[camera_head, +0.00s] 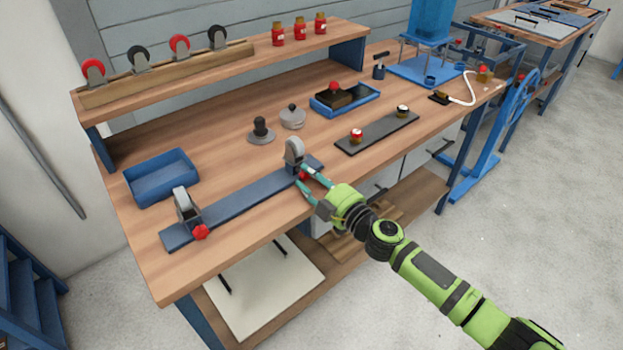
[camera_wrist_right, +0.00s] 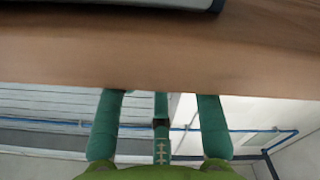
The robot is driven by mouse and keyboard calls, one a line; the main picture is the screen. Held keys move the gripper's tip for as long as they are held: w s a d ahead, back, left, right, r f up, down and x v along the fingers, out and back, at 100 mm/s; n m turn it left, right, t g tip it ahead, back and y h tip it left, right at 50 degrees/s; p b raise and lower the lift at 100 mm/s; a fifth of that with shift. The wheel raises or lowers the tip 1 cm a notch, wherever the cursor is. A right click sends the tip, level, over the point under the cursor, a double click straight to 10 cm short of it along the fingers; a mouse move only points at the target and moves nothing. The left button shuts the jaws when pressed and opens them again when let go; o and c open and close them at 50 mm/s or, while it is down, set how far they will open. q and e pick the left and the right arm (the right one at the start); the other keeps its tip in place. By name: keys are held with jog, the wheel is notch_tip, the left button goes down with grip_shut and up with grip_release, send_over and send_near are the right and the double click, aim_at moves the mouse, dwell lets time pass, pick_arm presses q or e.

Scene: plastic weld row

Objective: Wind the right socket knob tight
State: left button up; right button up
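The right socket knob (camera_head: 303,175) is red and sits on the front of the right socket of a blue rail (camera_head: 245,200). A grey caster wheel (camera_head: 294,152) stands in that socket. My right gripper (camera_head: 301,174) has its teal fingers apart, one on each side of the knob in the head view; contact cannot be told. In the right wrist view the fingers (camera_wrist_right: 160,95) are also spread, with the knob not visible. A second red knob (camera_head: 200,232) and caster wheel (camera_head: 182,205) are at the rail's left end. My left gripper is not in view.
A blue tray (camera_head: 161,189) lies behind the rail's left end. A dark strip (camera_head: 385,132) with two knobs, grey discs (camera_head: 292,123) and a blue tray (camera_head: 365,96) with a black block stand farther back. The bench front (camera_head: 170,285) is clear.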

grip_shut()
jog(key=shift+r+m+p, duration=0.1)
jog(key=shift+m+p, duration=0.3)
jog(key=shift+m, duration=0.9)
grip_release()
